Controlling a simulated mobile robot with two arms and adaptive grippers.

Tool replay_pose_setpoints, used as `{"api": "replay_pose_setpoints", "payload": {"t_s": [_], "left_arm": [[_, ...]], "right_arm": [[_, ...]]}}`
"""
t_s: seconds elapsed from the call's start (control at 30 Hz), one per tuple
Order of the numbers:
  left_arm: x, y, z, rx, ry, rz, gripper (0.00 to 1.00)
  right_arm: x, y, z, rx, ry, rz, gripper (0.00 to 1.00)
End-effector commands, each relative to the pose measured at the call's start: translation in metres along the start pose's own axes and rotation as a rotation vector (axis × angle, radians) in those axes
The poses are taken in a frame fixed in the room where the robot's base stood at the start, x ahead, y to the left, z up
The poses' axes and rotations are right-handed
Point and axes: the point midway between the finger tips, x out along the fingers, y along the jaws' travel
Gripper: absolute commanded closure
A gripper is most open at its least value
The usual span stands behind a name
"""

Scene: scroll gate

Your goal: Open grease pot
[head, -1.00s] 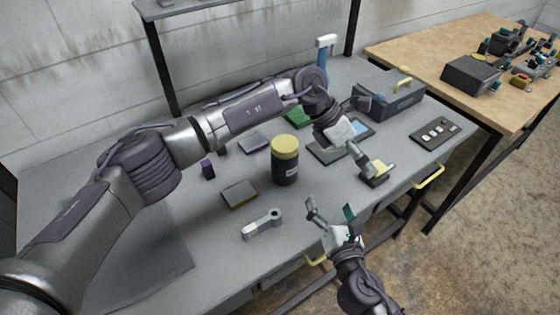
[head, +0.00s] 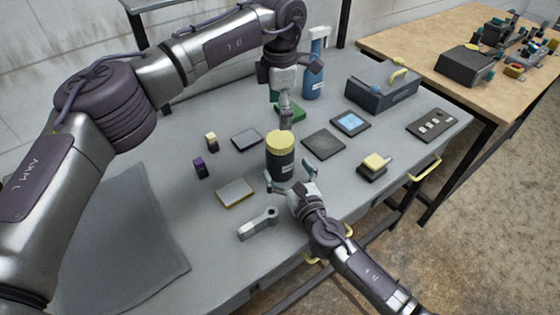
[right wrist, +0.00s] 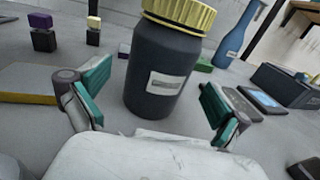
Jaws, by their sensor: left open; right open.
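The grease pot (head: 281,168) is a dark jar with a pale label, standing upright on the grey workbench. Its ribbed yellow lid (head: 280,142) is on top. In the right wrist view the jar (right wrist: 160,72) stands between and beyond my open fingers, with its lid (right wrist: 183,12) cut by the top edge. My right gripper (head: 291,180) is open, low at the near side of the jar, with a finger towards each side. My left gripper (head: 287,108) is open, pointing down above and behind the lid, apart from it; its fingertips are partly unclear.
A blue bottle (head: 313,75) and a grey toolbox (head: 382,92) stand at the back. Flat pads (head: 323,145), a yellow-topped block (head: 373,166) and a grey wrench-like part (head: 259,223) lie around the jar.

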Motion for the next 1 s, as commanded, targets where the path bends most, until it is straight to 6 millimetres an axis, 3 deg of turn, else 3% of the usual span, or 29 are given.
{"api": "replay_pose_setpoints", "payload": {"t_s": [0.1, 0.3, 0.67, 1.0], "left_arm": [[0.000, 0.000, 0.000, 0.000, -0.001, 0.000, 0.06], [0.000, 0.000, 0.000, 0.000, -0.001, -0.001, 0.06], [0.000, 0.000, 0.000, 0.000, -0.001, -0.001, 0.06], [0.000, 0.000, 0.000, 0.000, -0.001, -0.001, 0.06]], "right_arm": [[0.020, 0.000, 0.001, 0.002, -0.001, 0.000, 0.00], [0.038, 0.000, 0.000, 0.002, 0.000, -0.001, 0.00], [0.041, 0.000, 0.000, 0.001, 0.000, 0.000, 0.02], [0.041, 0.000, 0.000, 0.001, 0.000, -0.001, 0.58]]}}
